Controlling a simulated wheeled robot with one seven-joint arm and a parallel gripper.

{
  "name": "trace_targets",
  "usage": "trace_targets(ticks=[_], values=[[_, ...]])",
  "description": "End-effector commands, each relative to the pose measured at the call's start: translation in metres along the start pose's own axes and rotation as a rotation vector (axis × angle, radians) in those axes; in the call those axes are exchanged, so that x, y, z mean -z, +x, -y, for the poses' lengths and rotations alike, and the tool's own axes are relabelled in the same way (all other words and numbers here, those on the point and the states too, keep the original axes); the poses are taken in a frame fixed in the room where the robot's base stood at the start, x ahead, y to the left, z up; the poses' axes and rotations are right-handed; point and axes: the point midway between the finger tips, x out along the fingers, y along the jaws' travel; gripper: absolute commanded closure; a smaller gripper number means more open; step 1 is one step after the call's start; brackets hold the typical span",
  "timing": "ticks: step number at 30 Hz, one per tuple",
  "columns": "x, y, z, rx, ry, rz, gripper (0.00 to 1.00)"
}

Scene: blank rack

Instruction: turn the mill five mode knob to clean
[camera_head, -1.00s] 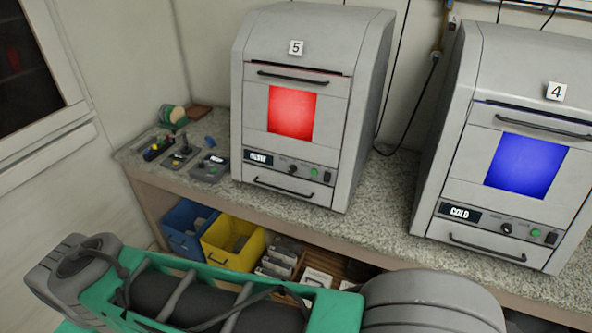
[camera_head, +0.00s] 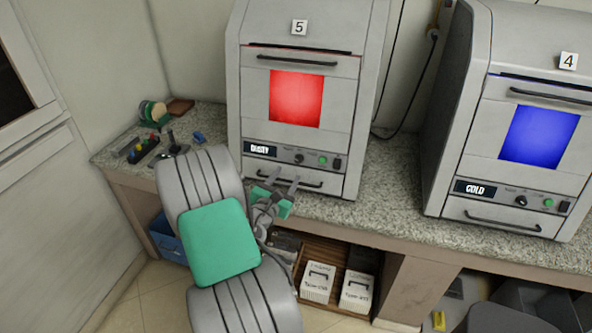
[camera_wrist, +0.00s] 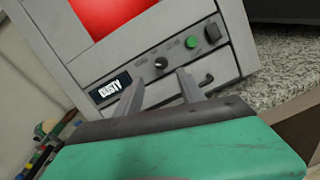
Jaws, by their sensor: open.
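Mill five (camera_head: 300,90) is a grey box marked 5, with a red lit window, and stands on the speckled counter. Its small display (camera_head: 260,149) reads DUSTY. The dark round mode knob (camera_head: 299,158) sits right of the display; it also shows in the wrist view (camera_wrist: 161,63). A green button (camera_wrist: 190,42) and a black switch (camera_wrist: 212,33) lie to its right. My gripper (camera_head: 284,184) is open and empty in front of the lower drawer handle, a little below the knob. In the wrist view its two fingers (camera_wrist: 159,84) point toward the panel, with the knob beyond and between them.
Mill four (camera_head: 530,130), with a blue window and a COLD display, stands to the right. The counter (camera_head: 385,180) between the mills is clear. Small tools and a joystick (camera_head: 172,145) lie to the left. Boxes (camera_head: 318,280) and a blue bin (camera_head: 166,240) sit below.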

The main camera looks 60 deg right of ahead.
Motion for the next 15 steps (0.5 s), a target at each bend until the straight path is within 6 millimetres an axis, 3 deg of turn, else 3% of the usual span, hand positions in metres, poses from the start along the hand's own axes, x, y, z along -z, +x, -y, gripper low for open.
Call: trace_targets(ticks=[1,4,15], values=[[0.006,0.004,0.009,-0.019,-0.122,0.024,0.54],[0.006,0.008,0.011,-0.052,-0.258,0.054,0.54],[0.0,0.069,0.004,-0.057,-0.268,0.057,0.54]])
